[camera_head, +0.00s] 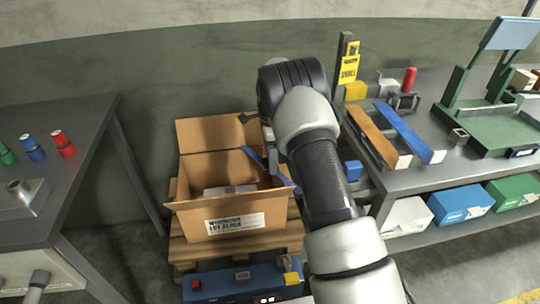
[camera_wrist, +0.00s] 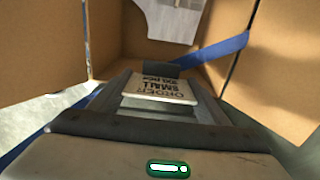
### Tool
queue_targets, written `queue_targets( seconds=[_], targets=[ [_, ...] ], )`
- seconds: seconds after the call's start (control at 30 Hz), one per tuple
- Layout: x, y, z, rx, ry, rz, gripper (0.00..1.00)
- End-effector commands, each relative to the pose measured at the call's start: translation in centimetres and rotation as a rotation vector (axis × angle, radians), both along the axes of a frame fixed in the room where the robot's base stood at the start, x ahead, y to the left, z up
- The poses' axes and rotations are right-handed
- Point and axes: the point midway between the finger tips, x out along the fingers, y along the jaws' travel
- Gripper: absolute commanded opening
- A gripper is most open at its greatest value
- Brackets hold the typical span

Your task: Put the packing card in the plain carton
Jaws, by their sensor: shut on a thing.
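The open brown carton (camera_head: 190,222) stands on a pallet in the head view; its front bears a white printed label. My gripper (camera_head: 271,160) points down over the carton's right side. In the wrist view my gripper (camera_wrist: 160,95) is shut on a small white card with black print, apparently the packing card (camera_wrist: 158,87). The carton's brown walls (camera_wrist: 110,30) show beyond it. The card is hard to make out in the head view. A pale, flat piece (camera_head: 228,190) lies inside the carton, also in the wrist view (camera_wrist: 172,18).
A blue strip (camera_head: 283,172) crosses the carton's right side. A wooden pallet (camera_head: 180,250) and a blue box (camera_head: 230,284) are below. A grey table (camera_head: 75,125) stands left; a bench (camera_head: 400,180) with orange and blue strips and a green stand is right.

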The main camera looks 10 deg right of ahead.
Motion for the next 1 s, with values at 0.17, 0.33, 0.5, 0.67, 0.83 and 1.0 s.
queue_targets(
  seconds=[0.17, 0.33, 0.5, 0.67, 0.83, 1.0],
  targets=[
    [0.0, 0.0, -0.8, 0.000, 0.000, 0.000, 0.48],
    [0.0, 0.0, -1.5, 0.000, 0.000, 0.000, 0.48],
    [0.0, 0.0, -2.2, 0.000, 0.000, 0.000, 0.48],
    [0.0, 0.0, -2.8, 0.000, 0.000, 0.000, 0.48],
    [0.0, 0.0, -3.5, 0.000, 0.000, 0.000, 0.48],
    [0.0, 0.0, -4.2, 0.000, 0.000, 0.000, 0.48]
  ],
)
